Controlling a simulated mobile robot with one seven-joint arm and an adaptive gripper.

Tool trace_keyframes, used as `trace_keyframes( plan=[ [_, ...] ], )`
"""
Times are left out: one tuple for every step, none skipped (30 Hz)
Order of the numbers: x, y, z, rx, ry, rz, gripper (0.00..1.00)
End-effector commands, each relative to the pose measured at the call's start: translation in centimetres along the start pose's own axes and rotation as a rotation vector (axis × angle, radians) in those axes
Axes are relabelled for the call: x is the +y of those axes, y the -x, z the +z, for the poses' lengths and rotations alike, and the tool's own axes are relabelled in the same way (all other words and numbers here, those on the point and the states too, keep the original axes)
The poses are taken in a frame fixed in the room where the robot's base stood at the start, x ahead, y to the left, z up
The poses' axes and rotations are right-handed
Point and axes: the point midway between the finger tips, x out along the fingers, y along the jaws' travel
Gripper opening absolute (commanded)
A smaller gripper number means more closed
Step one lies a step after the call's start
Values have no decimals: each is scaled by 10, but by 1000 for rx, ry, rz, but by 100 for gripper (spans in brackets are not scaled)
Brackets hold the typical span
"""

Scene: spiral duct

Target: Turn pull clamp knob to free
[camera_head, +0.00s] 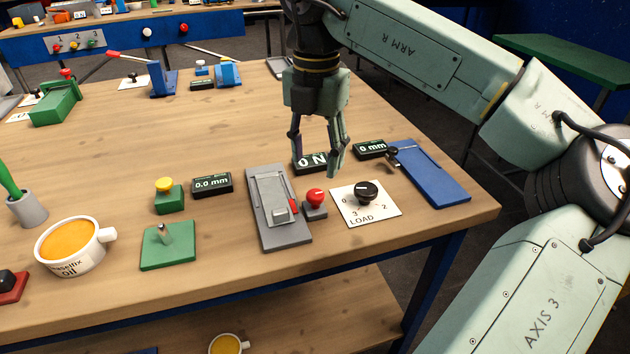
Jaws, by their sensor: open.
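No label in view reads pull clamp, so I cannot tell for certain which knob is the clamp knob. The candidates are a black lever knob (393,154) at the left edge of a blue plate (438,178), a red round knob (315,196) on a small grey base, and a black dial knob (366,191) on a white LOAD card (384,212) marked with numbers. My gripper (316,166) points down, open and empty, in front of the "0 N" display (311,163), which it partly hides. It appears above the table, behind the red knob, touching none of the knobs.
A grey slide fixture (275,234) with a red lever lies left of the red knob. Displays reading "0 mm" (370,149) and "0.0 mm" (212,185) stand nearby. The table's right edge is close.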

Motion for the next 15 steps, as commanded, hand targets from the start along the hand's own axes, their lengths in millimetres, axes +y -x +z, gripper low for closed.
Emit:
trace_keyframes(
  plan=[
    [0,-10,0,5,2,0,49],
    [0,-16,0,4,2,-1,49],
    [0,-24,-1,5,2,0,49],
    [0,-29,-1,5,3,1,49],
    [0,-35,0,4,2,1,49],
    [0,-42,-1,5,3,0,49],
    [0,-47,-1,4,4,1,49],
    [1,-51,-1,3,4,2,49],
    [1,-57,-1,4,3,2,49],
    [0,-61,-1,4,2,1,49],
    [0,-64,0,3,2,1,49],
    [0,-68,0,3,1,1,49],
    [1,-71,0,3,2,2,49],
    [1,-73,-1,3,2,2,49],
    [1,-75,-1,2,2,2,49]
  ],
)
